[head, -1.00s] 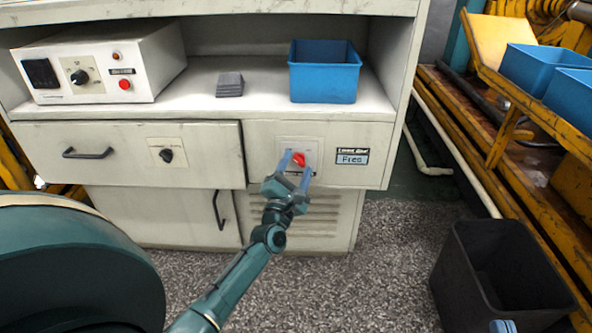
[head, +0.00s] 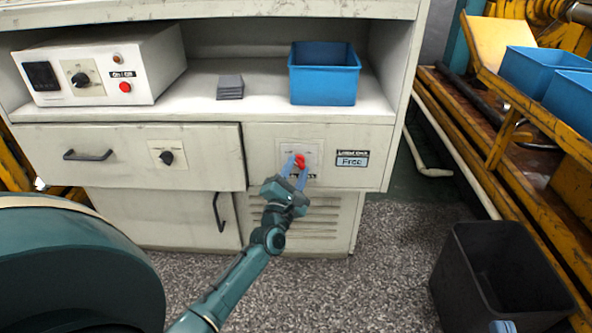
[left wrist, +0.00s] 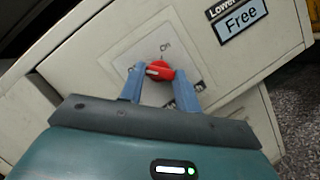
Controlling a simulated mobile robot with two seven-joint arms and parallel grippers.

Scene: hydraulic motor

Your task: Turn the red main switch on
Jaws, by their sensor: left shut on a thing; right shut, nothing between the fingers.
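The red main switch (head: 300,161) is a rotary knob on a pale plate on the cabinet's right front panel. It also shows in the left wrist view (left wrist: 160,71), where its white mark points left and the "On" label (left wrist: 165,46) stands above it. My left gripper (head: 296,166) is shut on the knob, with one blue finger on each side, as the left wrist view (left wrist: 159,80) also shows. The lower label on the plate is partly hidden by the fingers. Only a blue tip of my right gripper (head: 502,326) shows at the bottom right edge, away from the cabinet.
A "Free" label (head: 352,161) is right of the switch. A drawer with a black knob (head: 167,157) is to the left. A control box (head: 140,75), grey pads (head: 230,87) and a blue bin (head: 324,75) stand on the shelf. A black bin (head: 455,270) stands on the floor at right.

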